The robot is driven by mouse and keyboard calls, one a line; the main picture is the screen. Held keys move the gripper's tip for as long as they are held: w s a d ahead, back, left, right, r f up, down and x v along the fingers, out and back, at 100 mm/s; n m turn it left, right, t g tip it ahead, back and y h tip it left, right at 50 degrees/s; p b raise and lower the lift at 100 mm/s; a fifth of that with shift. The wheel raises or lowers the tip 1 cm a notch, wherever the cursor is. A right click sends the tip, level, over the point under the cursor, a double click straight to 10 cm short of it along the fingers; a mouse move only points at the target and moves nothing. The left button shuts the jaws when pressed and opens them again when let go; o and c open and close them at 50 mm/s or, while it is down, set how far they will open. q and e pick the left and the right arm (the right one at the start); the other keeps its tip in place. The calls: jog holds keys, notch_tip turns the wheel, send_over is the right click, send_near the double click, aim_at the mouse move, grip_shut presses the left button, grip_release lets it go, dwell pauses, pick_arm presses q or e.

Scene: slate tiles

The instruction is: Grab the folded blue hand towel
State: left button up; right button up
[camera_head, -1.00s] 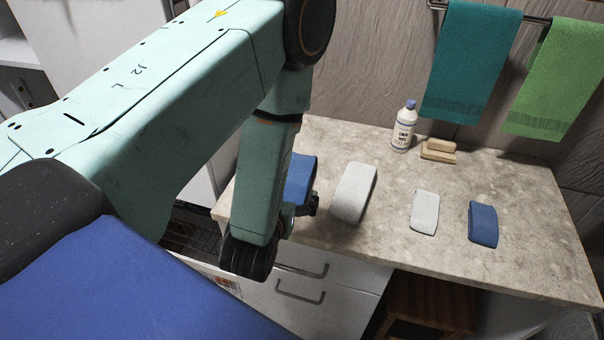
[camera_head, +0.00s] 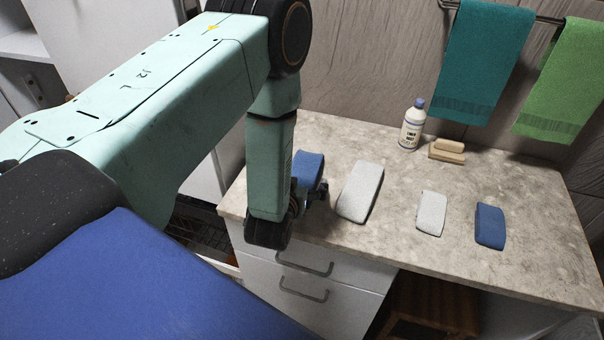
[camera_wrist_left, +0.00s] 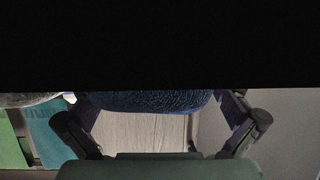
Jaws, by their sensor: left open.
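A folded blue hand towel (camera_head: 309,167) lies at the left end of the stone counter, partly hidden behind my left arm. My left gripper (camera_head: 316,191) is at the towel's near side, by the counter's front edge. In the left wrist view the open fingers stand to the left and right of the blue cloth (camera_wrist_left: 150,101), which spans most of the gap between them. Whether they touch it I cannot tell; the upper part of that view is black. A smaller folded blue cloth (camera_head: 490,226) lies at the right. My right gripper is not in view.
On the counter (camera_head: 540,262) lie a larger folded pale towel (camera_head: 361,192), close right of my gripper, and a smaller pale cloth (camera_head: 431,213). A bottle (camera_head: 412,125) and a wooden brush or block (camera_head: 447,151) stand behind. Teal (camera_head: 484,65) and green (camera_head: 562,85) towels hang on a rail.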

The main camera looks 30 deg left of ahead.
pick_arm(q)
jog(key=shift+c, duration=1.2)
jog(key=shift+d+r, duration=0.1)
jog(key=shift+d, duration=0.25)
jog(key=c, duration=0.3)
jog(key=shift+a, duration=0.3)
jog(key=c, duration=0.6)
jog(key=shift+s, duration=0.1)
jog(key=shift+c, duration=0.6)
jog(key=shift+d, duration=0.2)
